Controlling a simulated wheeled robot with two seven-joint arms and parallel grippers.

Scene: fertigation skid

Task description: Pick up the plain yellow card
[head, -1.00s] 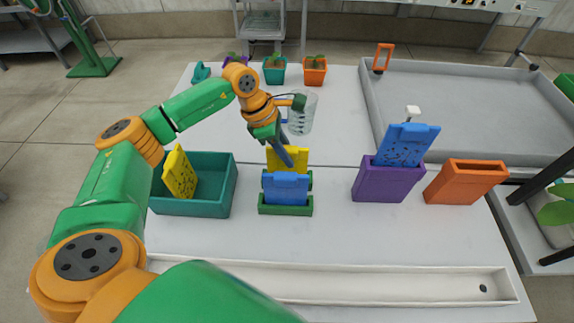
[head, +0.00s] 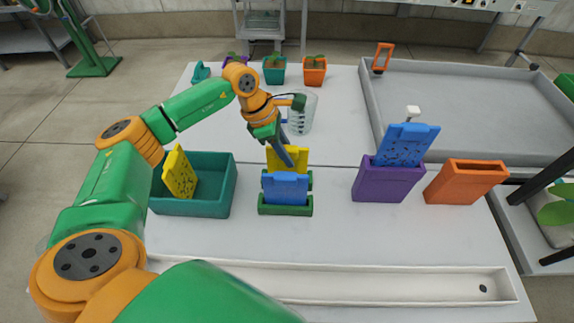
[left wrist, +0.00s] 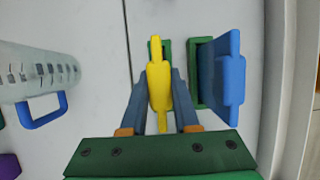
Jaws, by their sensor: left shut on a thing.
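The plain yellow card (head: 300,156) stands upright in the rear of a green rack (head: 285,211), behind a plain blue card (head: 284,189). My left gripper (head: 286,153) comes down on the yellow card from above and is shut on it. In the left wrist view the yellow card (left wrist: 158,88) sits between the two fingers, with the blue card (left wrist: 230,80) standing apart to the right. The yellow card's lower part is hidden in the head view. My right gripper is not in view.
A teal bin (head: 222,196) at left holds a dark-marked yellow card (head: 180,176). A purple holder (head: 385,184) at right holds a marked blue card (head: 407,145), beside an empty-looking orange holder (head: 464,182). A clear beaker (head: 303,116) stands close behind my gripper. A white trough (head: 340,283) lies in front.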

